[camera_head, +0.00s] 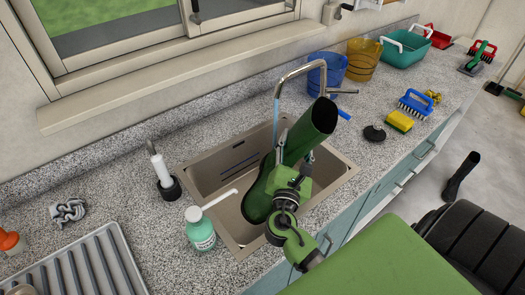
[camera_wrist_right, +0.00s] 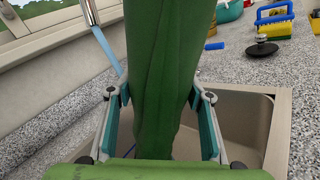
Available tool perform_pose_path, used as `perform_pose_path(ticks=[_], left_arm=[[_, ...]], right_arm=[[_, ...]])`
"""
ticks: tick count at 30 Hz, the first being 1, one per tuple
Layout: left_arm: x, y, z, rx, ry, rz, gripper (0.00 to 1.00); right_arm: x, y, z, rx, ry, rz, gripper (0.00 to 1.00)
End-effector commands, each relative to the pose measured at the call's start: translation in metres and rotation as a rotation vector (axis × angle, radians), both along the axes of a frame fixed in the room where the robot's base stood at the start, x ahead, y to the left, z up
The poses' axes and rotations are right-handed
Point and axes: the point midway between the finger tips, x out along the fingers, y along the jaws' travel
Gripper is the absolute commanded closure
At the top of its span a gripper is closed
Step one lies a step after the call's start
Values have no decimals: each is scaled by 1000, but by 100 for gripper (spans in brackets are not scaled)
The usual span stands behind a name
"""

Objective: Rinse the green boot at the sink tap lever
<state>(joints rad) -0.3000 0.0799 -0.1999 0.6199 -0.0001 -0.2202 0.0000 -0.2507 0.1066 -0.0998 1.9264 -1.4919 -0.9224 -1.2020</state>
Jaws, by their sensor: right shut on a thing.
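The green boot (camera_head: 262,192) is tilted over the sink (camera_head: 215,170), its dark opening up and to the right and its foot low in the basin. My right gripper (camera_head: 293,165) is shut around the boot's shaft; in the right wrist view its fingers (camera_wrist_right: 160,122) press both sides of the boot (camera_wrist_right: 158,60). The tap (camera_head: 300,70) arches over the sink, with its lever (camera_head: 343,91) at the right. A blue water stream (camera_head: 276,120) runs down from the spout to behind the boot's edge. I cannot tell whether it touches the boot. My left gripper is not in view.
A soap bottle (camera_head: 200,230) stands at the sink's front left, and a white-handled brush (camera_head: 162,172) stands left of it. A blue bucket (camera_head: 327,72), black plug (camera_head: 374,133), yellow sponge (camera_head: 399,122) and blue brush (camera_head: 415,102) lie to the right. A dark boot (camera_head: 460,178) is on the floor.

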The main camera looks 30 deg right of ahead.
Motion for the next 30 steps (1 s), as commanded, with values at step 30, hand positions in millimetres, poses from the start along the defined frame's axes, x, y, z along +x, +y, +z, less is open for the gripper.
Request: perform_pose_path(ticks=[30], left_arm=[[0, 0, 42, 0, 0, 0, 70]], right_arm=[[-49, 1, 44, -2, -5, 0, 100]])
